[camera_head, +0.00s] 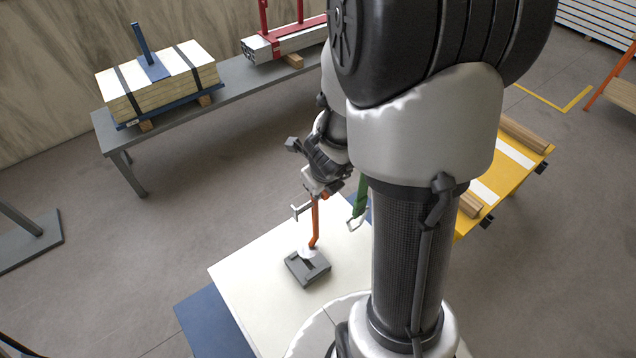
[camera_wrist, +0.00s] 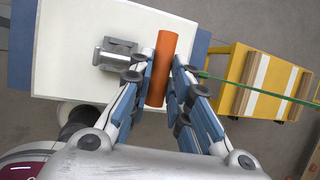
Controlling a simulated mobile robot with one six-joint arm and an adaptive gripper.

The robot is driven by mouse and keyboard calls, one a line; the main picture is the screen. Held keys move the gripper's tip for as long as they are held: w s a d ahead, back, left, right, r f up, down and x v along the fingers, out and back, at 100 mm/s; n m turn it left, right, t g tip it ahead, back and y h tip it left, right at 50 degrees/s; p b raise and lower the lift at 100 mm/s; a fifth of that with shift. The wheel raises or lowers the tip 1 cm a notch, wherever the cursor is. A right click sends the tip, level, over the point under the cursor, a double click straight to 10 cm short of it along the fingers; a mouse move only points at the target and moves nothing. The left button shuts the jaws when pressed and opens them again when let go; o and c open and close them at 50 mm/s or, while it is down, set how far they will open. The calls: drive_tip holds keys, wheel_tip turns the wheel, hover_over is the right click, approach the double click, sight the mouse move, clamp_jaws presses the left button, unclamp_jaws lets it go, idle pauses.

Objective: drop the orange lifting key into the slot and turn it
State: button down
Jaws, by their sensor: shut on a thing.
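My gripper (camera_head: 320,188) is shut on the orange lifting key (camera_head: 314,222), which hangs below the fingers, roughly upright with a bent lower end. In the wrist view the key is an orange cylinder (camera_wrist: 167,58) between the two blue-padded fingers (camera_wrist: 163,75). A dark grey block (camera_head: 308,270) with a slot-like recess lies on the white tabletop below the key. In the wrist view the block (camera_wrist: 116,53) is left of the key, with a gap between them. Whether the key's lower end touches the block cannot be told.
A green strap with a metal hook (camera_head: 358,208) hangs beside my gripper. The white tabletop (camera_head: 250,270) is mostly clear. A yellow stand (camera_head: 500,185) is to the right. A grey bench (camera_head: 228,90) with a strapped bundle (camera_head: 160,80) is at the back.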

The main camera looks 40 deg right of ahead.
sight(311, 200)
drive_tip(key=f+n+b, duration=0.1)
drive_tip(key=f+b, duration=0.2)
drive_tip(key=w+f+n+y+b, duration=0.1)
drive_tip(key=f+n+b, duration=0.1)
drive_tip(key=f+b, duration=0.1)
drive_tip(key=f+n+y+b, duration=0.1)
drive_tip(key=f+b, duration=0.2)
drive_tip(key=b, duration=0.2)
drive_tip(key=shift+w+d+f, duration=0.15)
drive_tip(key=shift+w+f, duration=0.2)
drive_tip(key=n, duration=0.1)
drive_tip(key=w+n+y, duration=0.1)
drive_tip(key=n, duration=0.1)
drive_tip(key=n+y, duration=0.1)
drive_tip(key=n, duration=0.1)
drive_tip(key=shift+w+a, duration=0.3)
drive_tip(key=n+g+y, duration=0.1)
drive_tip(key=n, duration=0.2)
drive_tip(key=w+a+n+g+p, duration=0.1)
drive_tip(key=n, duration=0.2)
drive_tip(key=a+n+y, duration=0.1)
drive_tip(key=n, duration=0.2)
drive_tip(key=shift+w+a+r+g+y, duration=0.1)
drive_tip(key=shift+w+a+g+y, duration=0.1)
drive_tip(key=shift+w+g+y, duration=0.15)
idle(0.3)
idle(0.4)
drive_tip(key=c, duration=1.4)
unclamp_jaws()
